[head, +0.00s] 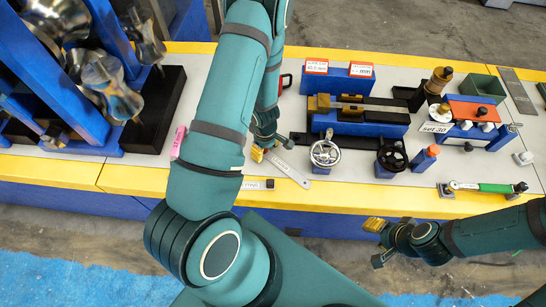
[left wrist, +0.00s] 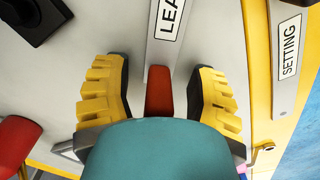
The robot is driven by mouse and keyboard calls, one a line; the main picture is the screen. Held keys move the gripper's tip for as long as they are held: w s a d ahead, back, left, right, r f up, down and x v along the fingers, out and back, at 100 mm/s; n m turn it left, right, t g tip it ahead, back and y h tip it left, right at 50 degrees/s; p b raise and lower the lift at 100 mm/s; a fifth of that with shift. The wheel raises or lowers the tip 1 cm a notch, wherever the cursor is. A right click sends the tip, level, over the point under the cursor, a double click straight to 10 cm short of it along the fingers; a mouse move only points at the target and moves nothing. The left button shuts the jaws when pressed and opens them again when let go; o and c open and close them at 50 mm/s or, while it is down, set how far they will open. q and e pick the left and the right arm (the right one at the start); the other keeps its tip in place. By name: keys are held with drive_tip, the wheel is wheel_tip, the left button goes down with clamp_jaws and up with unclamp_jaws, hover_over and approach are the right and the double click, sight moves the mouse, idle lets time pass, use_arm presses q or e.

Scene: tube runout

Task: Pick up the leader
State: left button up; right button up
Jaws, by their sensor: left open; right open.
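The leader is a flat grey metal bar (left wrist: 168,40) with a red end (left wrist: 159,92), and the letters "LEA" show on its label. In the head view its bar (head: 291,170) lies slantwise on the grey table top, partly hidden by my left gripper. My left gripper (head: 270,148) is above it at the table's middle. In the left wrist view its yellow fingers (left wrist: 160,98) are open, one on each side of the red end, with visible gaps. My right gripper (head: 378,243) is open and empty in front of the table's yellow edge.
A blue fixture with handwheels (head: 325,152) stands right of the leader. A blue rack (head: 470,128) and a green-handled wrench (head: 495,188) are further right. A black stand (head: 155,120) and blue frame are at left. A "SETTING" label (left wrist: 289,47) is near the yellow edge.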

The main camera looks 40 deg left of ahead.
use_arm(q)
drive_tip(key=shift+f, duration=0.5)
clamp_jaws()
drive_tip(key=shift+r, duration=0.1)
